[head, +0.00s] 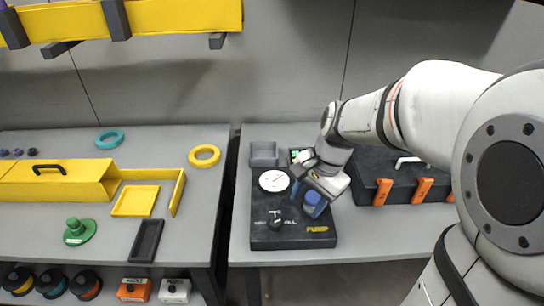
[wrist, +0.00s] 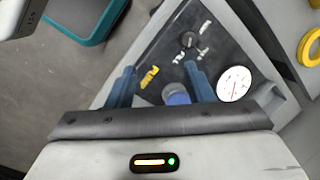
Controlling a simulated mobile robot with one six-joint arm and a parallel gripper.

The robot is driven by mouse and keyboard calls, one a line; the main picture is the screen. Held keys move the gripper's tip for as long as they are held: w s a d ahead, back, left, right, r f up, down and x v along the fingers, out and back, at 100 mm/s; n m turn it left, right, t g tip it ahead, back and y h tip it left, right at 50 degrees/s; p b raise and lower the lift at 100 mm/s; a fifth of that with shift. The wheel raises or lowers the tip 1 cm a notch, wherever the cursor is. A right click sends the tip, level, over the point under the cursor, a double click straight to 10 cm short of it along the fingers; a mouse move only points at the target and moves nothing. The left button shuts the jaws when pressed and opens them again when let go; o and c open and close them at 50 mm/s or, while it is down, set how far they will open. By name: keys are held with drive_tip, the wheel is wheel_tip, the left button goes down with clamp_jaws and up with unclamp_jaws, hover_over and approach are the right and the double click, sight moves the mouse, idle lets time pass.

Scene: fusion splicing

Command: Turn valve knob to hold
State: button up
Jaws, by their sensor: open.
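The black pump box (head: 262,240) lies on the right table, with a white round gauge (head: 274,181) and yellow PUMP lettering. Its small black valve knob (head: 276,223) is near the front, with white lettering around it too small to read fully. The knob also shows in the wrist view (wrist: 187,40), beyond the fingertips and not between them. My gripper (head: 308,200) is open above the right side of the box, apart from the knob. In the wrist view its two blue fingers (wrist: 160,76) straddle the area of a blue round cap (wrist: 177,95). Whether they touch the cap is unclear.
A black case (head: 390,175) with orange latches stands right of my gripper. A grey tray (head: 263,153) is behind the box. The left table (head: 190,210) holds a yellow case (head: 60,185), rings and trays, with a gap between the tables.

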sight(276, 222)
drive_tip(key=shift+o, duration=0.3)
drive_tip(key=w+a+f+m+g+y+b, duration=0.1)
drive_tip(key=w+a+f+m, duration=0.2)
drive_tip(key=w+f+m, duration=0.2)
drive_tip(key=shift+w+a+f+m+y, duration=0.15)
drive_tip(key=shift+w+f+m+y, duration=0.2)
drive_tip(key=shift+w+f, duration=0.35)
drive_tip(key=x, duration=0.4)
drive_tip(key=b+x, duration=0.1)
drive_tip(key=x, duration=0.3)
drive_tip(key=shift+s, duration=0.25)
drive_tip(key=shift+r, duration=0.1)
drive_tip(key=c, duration=1)
